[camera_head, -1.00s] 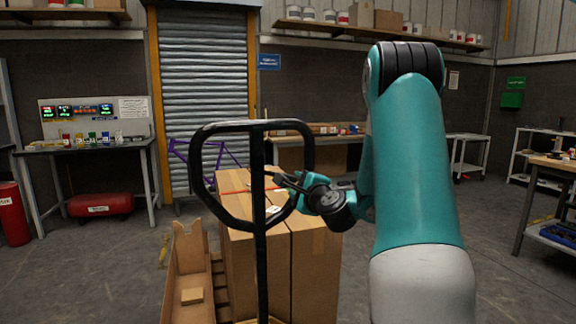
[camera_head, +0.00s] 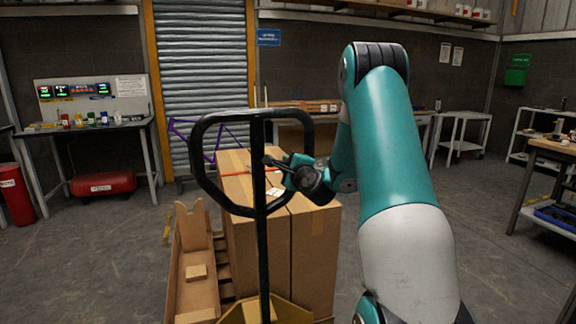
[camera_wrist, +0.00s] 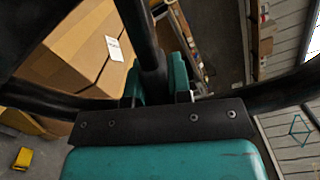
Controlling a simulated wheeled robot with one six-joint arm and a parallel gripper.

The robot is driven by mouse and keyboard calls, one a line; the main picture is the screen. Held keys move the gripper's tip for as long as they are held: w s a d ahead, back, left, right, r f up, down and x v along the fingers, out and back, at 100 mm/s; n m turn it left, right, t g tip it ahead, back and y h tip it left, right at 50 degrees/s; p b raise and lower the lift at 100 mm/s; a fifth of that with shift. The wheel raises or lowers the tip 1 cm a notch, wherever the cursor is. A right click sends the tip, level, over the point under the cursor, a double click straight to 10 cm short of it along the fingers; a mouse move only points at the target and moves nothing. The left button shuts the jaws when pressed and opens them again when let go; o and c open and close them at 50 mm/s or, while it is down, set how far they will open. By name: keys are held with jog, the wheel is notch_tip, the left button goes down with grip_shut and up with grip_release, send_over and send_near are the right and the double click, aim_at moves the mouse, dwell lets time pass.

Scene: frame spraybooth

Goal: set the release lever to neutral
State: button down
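The black pallet-truck handle (camera_head: 199,166) is a loop on an upright central bar (camera_head: 262,250). My gripper (camera_head: 273,162) is at the upper part of this bar, inside the loop, reaching in from the right. In the wrist view, my gripper's teal fingers (camera_wrist: 158,84) stand apart on either side of a dark bar (camera_wrist: 140,30) that runs down between them. I cannot tell whether they press on it. The release lever cannot be made out separately from the dark handle and gripper parts.
A bench with displays (camera_head: 90,128) and a red tank (camera_head: 102,184) are at the far left. The floor (camera_head: 110,255) at left is clear.

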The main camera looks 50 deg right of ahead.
jog(key=r+n, duration=0.1)
jog(key=n, duration=0.1)
jog(key=r+n, duration=0.1)
jog(key=n, duration=0.1)
jog(key=shift+s+d+r+b, duration=0.1)
jog(key=shift+d+r+b, duration=0.1)
jog(key=shift+r+b, duration=0.15)
jog(key=shift+f, duration=0.1)
jog(key=c, duration=1)
grip_release()
jog(key=shift+c, duration=0.2)
jog(key=b+v, duration=1.2)
jog(key=v, duration=0.5)
jog(key=shift+s+b, duration=0.25)
jog(key=shift+b, duration=0.05)
